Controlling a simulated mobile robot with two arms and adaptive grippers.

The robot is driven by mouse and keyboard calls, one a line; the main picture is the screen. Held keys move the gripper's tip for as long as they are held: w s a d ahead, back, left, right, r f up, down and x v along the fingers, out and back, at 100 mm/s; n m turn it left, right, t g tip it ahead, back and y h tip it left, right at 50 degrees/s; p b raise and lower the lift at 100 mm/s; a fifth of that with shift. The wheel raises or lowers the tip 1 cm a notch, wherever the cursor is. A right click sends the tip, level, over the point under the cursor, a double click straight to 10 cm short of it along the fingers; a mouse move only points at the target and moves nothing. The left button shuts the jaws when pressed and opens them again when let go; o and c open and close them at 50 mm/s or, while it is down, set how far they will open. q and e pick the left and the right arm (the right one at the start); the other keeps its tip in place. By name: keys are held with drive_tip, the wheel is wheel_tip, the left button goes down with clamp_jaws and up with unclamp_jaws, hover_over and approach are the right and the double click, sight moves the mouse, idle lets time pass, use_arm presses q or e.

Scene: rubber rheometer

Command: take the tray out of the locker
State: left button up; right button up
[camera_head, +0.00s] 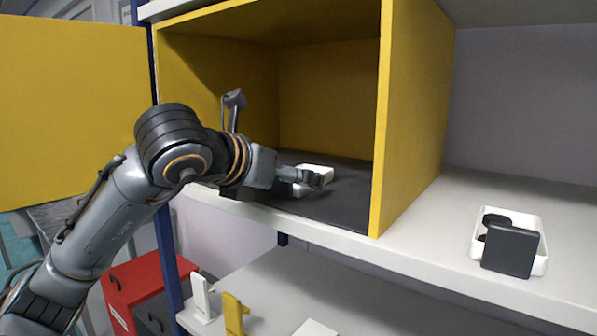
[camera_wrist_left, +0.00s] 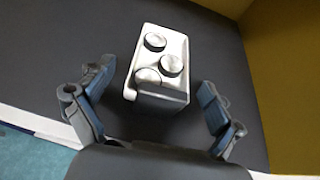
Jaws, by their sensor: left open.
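The yellow locker (camera_head: 412,110) stands on the shelf with its door (camera_head: 75,110) swung wide open to the left. A white tray (camera_head: 316,170) lies on the dark locker floor (camera_head: 345,205), partly hidden by my left gripper (camera_head: 308,183). In the left wrist view the tray (camera_wrist_left: 176,45) holds three round pieces and has a dark block at its near end. My left gripper (camera_wrist_left: 155,108) also shows there, open, with one finger on each side of the tray's near end. Gaps show between the fingers and the tray. My right gripper is not in view.
A second white tray (camera_head: 538,262) with dark round pieces and a black block stands on the white shelf (camera_head: 420,225) right of the locker. A lower shelf (camera_head: 275,285) holds white and yellow items. A red cabinet (camera_head: 145,285) stands below left.

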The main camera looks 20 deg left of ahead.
use_arm(q)
drive_tip(key=shift+w+d+f, duration=0.2)
drive_tip(key=shift+w+f, duration=0.05)
drive_tip(key=shift+w, duration=0.3)
drive_tip(key=shift+s, duration=0.1)
drive_tip(key=c, duration=1.3)
drive_tip(key=shift+r, duration=0.1)
drive_tip(key=shift+c, duration=0.2)
